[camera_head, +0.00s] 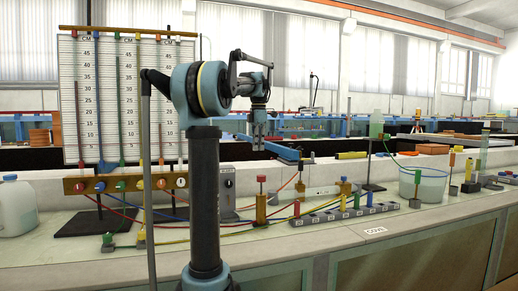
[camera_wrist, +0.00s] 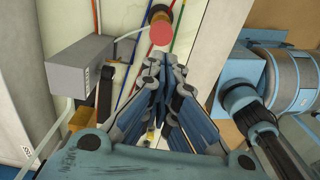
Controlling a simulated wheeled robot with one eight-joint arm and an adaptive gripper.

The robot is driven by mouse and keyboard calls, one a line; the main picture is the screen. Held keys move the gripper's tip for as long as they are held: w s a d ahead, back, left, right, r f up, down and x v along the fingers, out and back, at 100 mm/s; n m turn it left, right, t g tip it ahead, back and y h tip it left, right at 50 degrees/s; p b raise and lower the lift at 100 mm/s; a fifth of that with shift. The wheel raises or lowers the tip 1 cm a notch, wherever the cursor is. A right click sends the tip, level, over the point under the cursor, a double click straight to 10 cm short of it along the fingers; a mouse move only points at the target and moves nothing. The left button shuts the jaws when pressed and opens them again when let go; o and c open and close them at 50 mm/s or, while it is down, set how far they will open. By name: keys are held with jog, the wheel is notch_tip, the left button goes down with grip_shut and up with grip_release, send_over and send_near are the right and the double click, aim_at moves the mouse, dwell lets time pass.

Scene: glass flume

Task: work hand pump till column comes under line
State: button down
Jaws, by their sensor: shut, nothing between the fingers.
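A white scale board (camera_head: 128,90) marked in CM stands at the left of the head view, with coloured columns in upright tubes. No single target line can be picked out on it. My gripper (camera_head: 258,146) is shut and empty, pointing down well above the red-knobbed block. In the wrist view a round red knob (camera_wrist: 160,33) on a brass body lies just beyond my shut fingertips (camera_wrist: 166,62), apart from them.
Coloured hoses (camera_head: 225,230) run across the bench from the valve manifold (camera_head: 125,183). A grey valve strip (camera_head: 345,212), a clear bucket (camera_head: 423,182) and a grey box (camera_head: 228,185) stand nearby; the box also shows in the wrist view (camera_wrist: 80,65). A white jug (camera_head: 15,205) is far left.

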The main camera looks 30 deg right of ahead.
aim_at(258, 176)
notch_tip(258, 176, down, 11)
jog(key=shift+f, duration=0.1)
dwell(0.3)
jog(key=shift+f, duration=2.5)
jog(key=shift+r, duration=0.1)
jog(key=shift+r, duration=0.25)
notch_tip(258, 176, up, 13)
jog(key=shift+r, duration=0.2)
